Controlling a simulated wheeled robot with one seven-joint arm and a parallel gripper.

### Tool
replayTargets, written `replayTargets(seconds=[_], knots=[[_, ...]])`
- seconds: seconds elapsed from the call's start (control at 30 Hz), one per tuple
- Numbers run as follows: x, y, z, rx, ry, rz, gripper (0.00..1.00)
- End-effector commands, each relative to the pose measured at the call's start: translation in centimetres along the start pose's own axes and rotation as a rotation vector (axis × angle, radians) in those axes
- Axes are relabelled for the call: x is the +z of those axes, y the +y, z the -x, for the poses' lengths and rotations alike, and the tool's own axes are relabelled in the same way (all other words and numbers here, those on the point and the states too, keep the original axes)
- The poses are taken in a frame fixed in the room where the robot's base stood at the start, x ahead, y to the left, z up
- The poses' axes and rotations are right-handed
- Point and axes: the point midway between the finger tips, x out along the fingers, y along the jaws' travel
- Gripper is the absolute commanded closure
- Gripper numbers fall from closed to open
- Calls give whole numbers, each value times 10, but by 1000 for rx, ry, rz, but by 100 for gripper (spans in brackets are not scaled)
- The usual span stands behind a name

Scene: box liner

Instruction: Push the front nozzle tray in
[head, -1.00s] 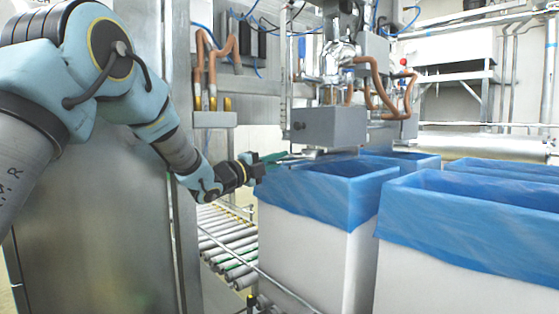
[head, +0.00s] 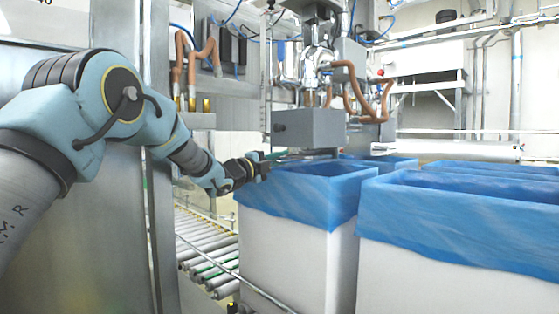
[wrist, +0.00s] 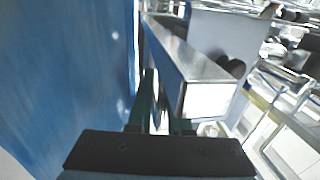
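The front nozzle tray (head: 300,156) is a thin metal piece beneath the grey nozzle box (head: 310,128), above the front lined bin; it is small in the head view. In the wrist view a long shiny metal bar (wrist: 195,62), seemingly this tray, extends away from my fingers, its square end toward me. My gripper (head: 266,162) is at the tray's left end in the head view. In the wrist view my gripper (wrist: 163,105) has its two dark green fingers apart, with a narrow gap between them. The right finger is partly behind the tray's end. I cannot tell whether they touch.
The front white bin (head: 285,245) with a blue liner (head: 300,195) stands just below my gripper. The liner also fills the left of the wrist view (wrist: 65,70). A second lined bin (head: 450,250) stands to the right. A roller conveyor (head: 210,250) runs at the left.

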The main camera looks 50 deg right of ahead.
Motion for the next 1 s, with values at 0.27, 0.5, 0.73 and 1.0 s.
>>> replayTargets(seconds=[0.27, 0.5, 0.73, 1.0], knots=[[0, 0, 0, 0, 1, 0, 59], [0, 1, 7, 0, 0, -1, 59], [1, 3, 46, 0, -1, -2, 59], [0, 2, 94, 0, -1, -1, 59]])
